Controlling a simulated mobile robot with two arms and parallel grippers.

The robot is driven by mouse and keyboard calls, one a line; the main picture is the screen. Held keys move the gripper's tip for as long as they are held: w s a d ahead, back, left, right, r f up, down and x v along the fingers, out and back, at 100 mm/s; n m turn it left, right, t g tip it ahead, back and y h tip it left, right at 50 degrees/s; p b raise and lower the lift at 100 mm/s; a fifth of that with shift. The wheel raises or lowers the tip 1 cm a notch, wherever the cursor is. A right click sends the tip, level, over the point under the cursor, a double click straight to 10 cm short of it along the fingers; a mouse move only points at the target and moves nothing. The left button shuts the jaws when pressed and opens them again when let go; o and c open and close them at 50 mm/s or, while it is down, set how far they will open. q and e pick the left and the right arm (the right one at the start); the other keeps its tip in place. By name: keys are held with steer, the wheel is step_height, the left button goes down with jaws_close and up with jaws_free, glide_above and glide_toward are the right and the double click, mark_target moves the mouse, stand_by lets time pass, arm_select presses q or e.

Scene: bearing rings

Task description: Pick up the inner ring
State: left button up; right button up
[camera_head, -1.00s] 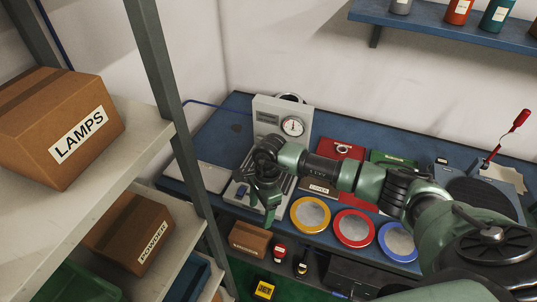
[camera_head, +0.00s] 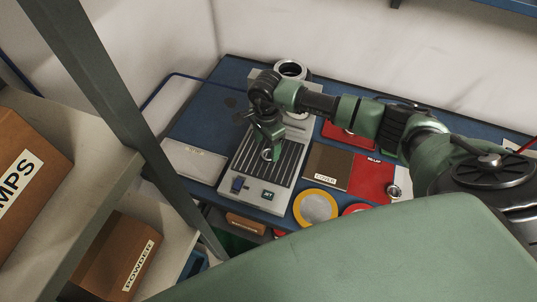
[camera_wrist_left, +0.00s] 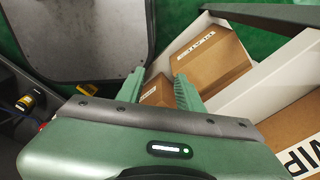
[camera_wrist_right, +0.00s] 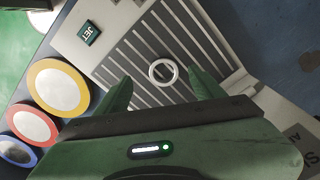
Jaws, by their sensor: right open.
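A small pale metal ring (camera_wrist_right: 163,71), apparently the inner ring, lies on the slatted grey plate (camera_wrist_right: 140,45) of the gauge stand. In the head view the ring (camera_head: 267,154) shows just below the fingers. My right gripper (camera_wrist_right: 162,88) is open and points down at the plate. In its wrist view the ring appears between and slightly beyond the fingertips, not gripped. The right gripper also shows in the head view (camera_head: 268,140). My left gripper (camera_wrist_left: 160,89) is open and empty, with cardboard boxes in front of it, away from the ring.
A larger ring (camera_head: 291,68) sits at the back of the stand. A shelf post (camera_head: 120,120) stands at left. A pale panel (camera_head: 194,159) lies beside the stand.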

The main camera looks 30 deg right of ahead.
mark_target(269, 157)
steer(key=shift+d+f, duration=0.1)
steer(key=shift+f, duration=0.4)
steer(key=f, duration=0.1)
steer(key=f+b, duration=0.1)
steer(key=f, duration=0.1)
steer(key=shift+w+d+f+b, duration=0.1)
steer(key=shift+w+d+b, duration=0.15)
steer(key=shift+d+b, duration=0.15)
steer(key=shift+f, duration=0.55)
steer(key=c, duration=1.4)
arm_select(q)
steer(key=shift+w+d+f, duration=0.1)
steer(key=shift+w+f, duration=0.05)
steer(key=shift+f, duration=0.45)
steer(key=shift+w+d+f, duration=0.1)
steer(key=shift+w+f, duration=0.05)
steer(key=shift+f, duration=0.4)
arm_select(e)
steer(key=shift+r, duration=0.1)
jaws_close()
